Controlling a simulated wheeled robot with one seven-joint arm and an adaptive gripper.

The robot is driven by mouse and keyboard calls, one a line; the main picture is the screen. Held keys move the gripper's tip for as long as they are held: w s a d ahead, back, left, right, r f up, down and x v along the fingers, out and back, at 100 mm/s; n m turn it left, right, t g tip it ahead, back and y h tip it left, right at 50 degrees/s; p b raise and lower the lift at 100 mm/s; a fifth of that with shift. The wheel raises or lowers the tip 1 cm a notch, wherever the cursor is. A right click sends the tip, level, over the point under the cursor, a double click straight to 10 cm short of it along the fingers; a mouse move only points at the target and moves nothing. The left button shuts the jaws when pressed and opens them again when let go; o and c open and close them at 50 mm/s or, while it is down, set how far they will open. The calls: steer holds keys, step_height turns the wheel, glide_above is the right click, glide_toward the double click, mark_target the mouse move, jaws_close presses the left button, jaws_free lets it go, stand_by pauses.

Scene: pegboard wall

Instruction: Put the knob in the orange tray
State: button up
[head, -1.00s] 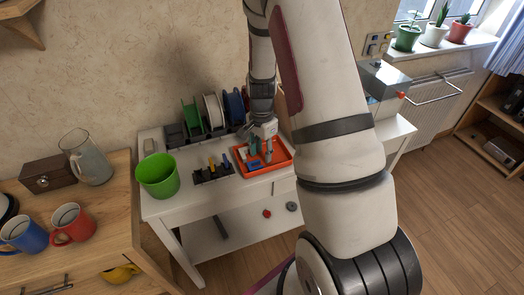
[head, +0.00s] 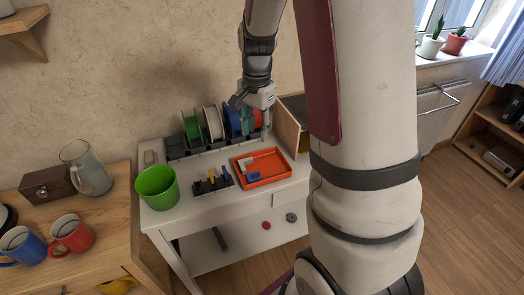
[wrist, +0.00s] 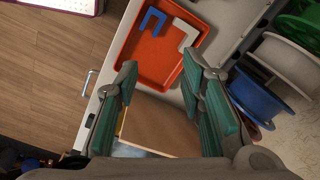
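The orange tray (head: 284,178) lies on the white table, right of the middle. It holds a blue piece (wrist: 152,21) and a white bracket-like piece (wrist: 187,33). A small red round object (head: 266,225), which may be the knob, lies on the table's lower shelf; it is too small to be sure. My gripper (head: 254,112) is above the back of the table, behind the tray. In the wrist view its teal-padded fingers (wrist: 160,108) are wide apart with nothing held between them.
A grey disc (head: 291,217) lies on the lower shelf. Several spools (head: 213,123) stand in a rack along the wall. A green bucket (head: 157,188) and a small black tool holder (head: 212,184) are left of the tray.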

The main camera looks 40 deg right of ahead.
steer(key=s+a+r+n+t, duration=0.2)
steer(key=s+a+r+n, duration=0.5)
steer(key=s+a+r, duration=0.4)
steer(key=s+a+r+n, duration=0.2)
steer(key=s+n, duration=0.2)
steer(key=s, duration=0.1)
steer(key=s+a+r+n+t, duration=0.1)
steer(key=s+a+r+n, duration=0.1)
steer(key=s+n, duration=0.2)
steer(key=shift+s, duration=1.15)
